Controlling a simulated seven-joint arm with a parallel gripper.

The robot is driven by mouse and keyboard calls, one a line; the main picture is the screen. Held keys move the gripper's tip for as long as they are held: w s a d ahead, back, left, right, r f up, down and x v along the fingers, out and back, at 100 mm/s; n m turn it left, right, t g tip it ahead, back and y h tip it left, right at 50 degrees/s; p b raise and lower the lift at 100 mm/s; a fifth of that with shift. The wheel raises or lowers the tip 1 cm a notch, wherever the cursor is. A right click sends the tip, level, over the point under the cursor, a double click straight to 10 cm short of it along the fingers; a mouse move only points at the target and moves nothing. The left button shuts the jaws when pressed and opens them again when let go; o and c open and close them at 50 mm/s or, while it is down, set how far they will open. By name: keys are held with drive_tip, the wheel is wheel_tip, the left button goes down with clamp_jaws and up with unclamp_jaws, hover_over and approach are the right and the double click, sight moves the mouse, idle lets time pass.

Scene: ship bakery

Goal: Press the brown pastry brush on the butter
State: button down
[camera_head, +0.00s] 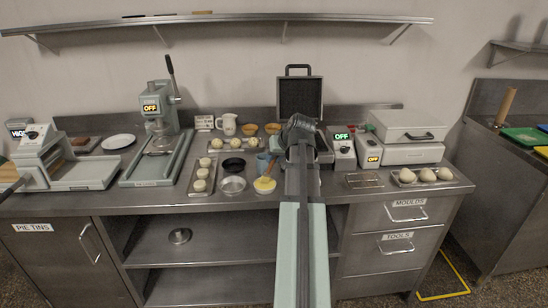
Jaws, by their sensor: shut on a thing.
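The brown pastry brush (270,168) stands tilted, its lower end at the butter (264,184) in a small pale dish. Its upper end leans right, toward the end of my arm. My gripper (283,147) is at the far end of the arm, above the counter and just right of the dish. It is shut on the brush; its fingertips are mostly hidden by the dark wrist and arm link. Whether the bristles press on the butter or only hang close to it cannot be told at this size.
An open waffle-type iron (300,97) is behind my arm.

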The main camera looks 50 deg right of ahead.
idle(0.5)
drive_tip(key=shift+r, duration=3.45)
